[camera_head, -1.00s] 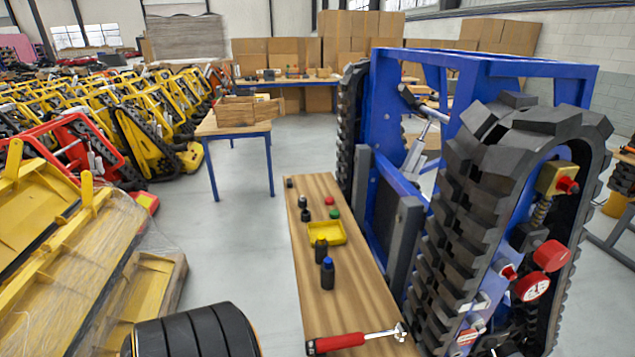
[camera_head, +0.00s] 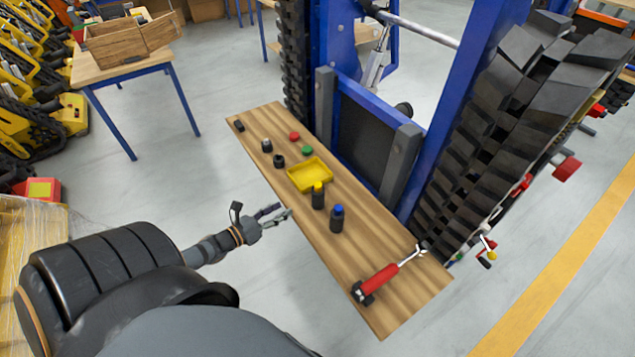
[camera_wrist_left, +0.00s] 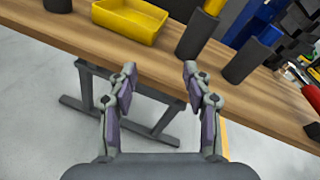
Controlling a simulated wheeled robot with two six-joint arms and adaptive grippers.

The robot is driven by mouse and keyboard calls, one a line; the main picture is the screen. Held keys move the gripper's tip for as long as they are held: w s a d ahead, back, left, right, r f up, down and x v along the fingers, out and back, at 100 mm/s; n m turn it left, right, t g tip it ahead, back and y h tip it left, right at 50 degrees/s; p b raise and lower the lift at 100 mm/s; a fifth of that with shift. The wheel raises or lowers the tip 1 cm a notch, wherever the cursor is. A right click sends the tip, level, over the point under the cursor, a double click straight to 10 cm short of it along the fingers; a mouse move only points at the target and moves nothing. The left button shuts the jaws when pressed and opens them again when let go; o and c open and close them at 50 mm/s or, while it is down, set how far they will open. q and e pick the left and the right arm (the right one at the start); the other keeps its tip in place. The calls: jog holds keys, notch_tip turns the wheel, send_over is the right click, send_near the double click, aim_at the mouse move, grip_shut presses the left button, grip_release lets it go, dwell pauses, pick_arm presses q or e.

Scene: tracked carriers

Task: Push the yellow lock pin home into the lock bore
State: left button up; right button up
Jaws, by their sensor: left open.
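My left gripper (camera_head: 278,213) is open and empty, beside the left edge of the wooden bench (camera_head: 358,253). In the left wrist view the two fingers (camera_wrist_left: 160,80) are spread apart in front of the bench edge (camera_wrist_left: 235,103), with nothing between them. A small yellow-tipped part (camera_head: 491,254) shows low on the tracked carrier (camera_head: 500,130), right of the bench. It is too small to tell whether it is the lock pin. I cannot make out the lock bore. My right gripper is not in view.
A table with a wooden crate (camera_head: 118,45) stands behind left. Floor left of the bench is clear.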

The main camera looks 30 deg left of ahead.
aim_at(314, 187)
pick_arm(q)
jog(key=w+d+r+m+h, duration=0.1)
jog(key=r+m, duration=0.1)
jog(key=w+d+r+m+h+b, duration=0.1)
jog(key=w+d+r+m, duration=0.1)
jog(key=w+d+r+m+h, duration=0.1)
jog(key=w+d+r+m, duration=0.1)
jog(key=r, duration=0.1)
jog(key=shift+w+d+r+t, duration=0.15)
jog(key=shift+d+t, duration=0.1)
jog(key=shift+t, duration=0.15)
jog(key=shift+w+d, duration=0.1)
jog(key=shift+w, duration=0.15)
jog(key=shift+w+d+b, duration=0.15)
jog(key=shift+w+b, duration=0.15)
jog(key=shift+b, duration=0.15)
jog(key=x, duration=0.4)
jog(key=shift+w+d+b, duration=0.15)
jog(key=shift+w+b, duration=0.1)
jog(key=shift+b, duration=0.05)
jog(key=shift+s, duration=0.15)
jog(key=shift+c, duration=0.7)
grip_shut()
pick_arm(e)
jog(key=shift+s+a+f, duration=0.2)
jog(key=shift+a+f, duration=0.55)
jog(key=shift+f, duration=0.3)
